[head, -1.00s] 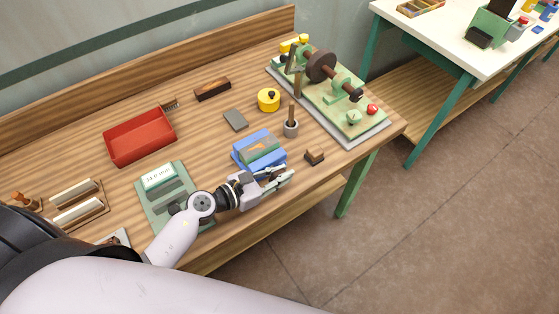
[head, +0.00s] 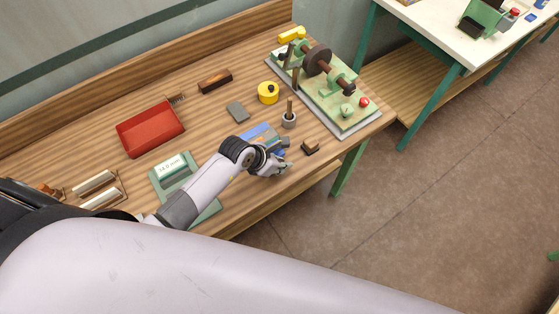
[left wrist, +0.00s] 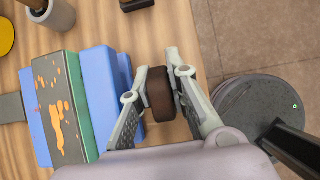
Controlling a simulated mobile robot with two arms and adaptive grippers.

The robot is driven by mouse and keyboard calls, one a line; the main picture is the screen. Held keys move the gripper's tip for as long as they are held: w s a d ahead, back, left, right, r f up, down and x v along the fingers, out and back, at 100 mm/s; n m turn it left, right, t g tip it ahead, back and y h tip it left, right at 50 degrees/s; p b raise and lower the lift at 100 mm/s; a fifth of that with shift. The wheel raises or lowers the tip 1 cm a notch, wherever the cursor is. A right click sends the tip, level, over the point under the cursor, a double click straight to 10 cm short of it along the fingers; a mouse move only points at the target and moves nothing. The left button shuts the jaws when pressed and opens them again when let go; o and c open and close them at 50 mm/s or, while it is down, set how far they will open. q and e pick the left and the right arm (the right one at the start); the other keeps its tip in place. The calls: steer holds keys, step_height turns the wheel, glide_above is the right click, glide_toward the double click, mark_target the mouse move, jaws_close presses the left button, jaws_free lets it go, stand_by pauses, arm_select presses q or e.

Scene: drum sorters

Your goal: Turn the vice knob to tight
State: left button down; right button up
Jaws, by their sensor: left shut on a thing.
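The blue vice (head: 257,133) stands near the front edge of the bench, partly hidden behind my left arm. In the left wrist view, its blue jaws (left wrist: 100,85) sit on both sides of a green block (left wrist: 62,110) with an orange-spotted dark face. The vice knob (left wrist: 160,92) is a dark brown round piece beside the jaw. My left gripper (head: 280,160) is at the vice's front side. In the left wrist view, its two fingers are closed on opposite sides of the knob. The knob is hidden in the head view. My right gripper is not in view.
A grey cup (head: 289,120) with a brown handle and a small dark block (head: 310,147) stand close to the vice. A yellow round container (head: 268,93), red tray (head: 150,128) and green grinder board (head: 345,115) are farther off. The floor in front is clear.

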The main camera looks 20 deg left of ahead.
arm_select(q)
steer(key=g, duration=0.1)
steer(key=g+y, duration=0.2)
steer(key=shift+d+f, duration=0.25)
steer(key=shift+d, duration=0.05)
steer(key=shift+f+g+y+b, duration=0.35)
steer(key=shift+g+y+b, duration=0.55)
steer(key=shift+g, duration=0.2)
steer(key=g+y+b, duration=0.1)
steer(key=g+b, duration=0.1)
steer(key=b, duration=0.1)
steer(key=f+g+y+b, duration=0.1)
steer(key=g+y+b, duration=0.1)
steer(key=b, duration=0.1)
steer(key=shift+s, duration=0.1)
steer(key=shift+s+a+g+y+b, duration=0.1)
steer(key=shift+g+y+b, duration=0.9)
steer(key=shift+g+b, duration=0.25)
steer(key=shift+r, duration=0.1)
steer(key=c, duration=2)
jaws_free()
steer(key=shift+o, duration=0.9)
steer(key=shift+s+d+r, duration=0.1)
steer(key=shift+d+r, duration=0.05)
steer(key=shift+d, duration=0.1)
steer(key=shift+a, duration=0.1)
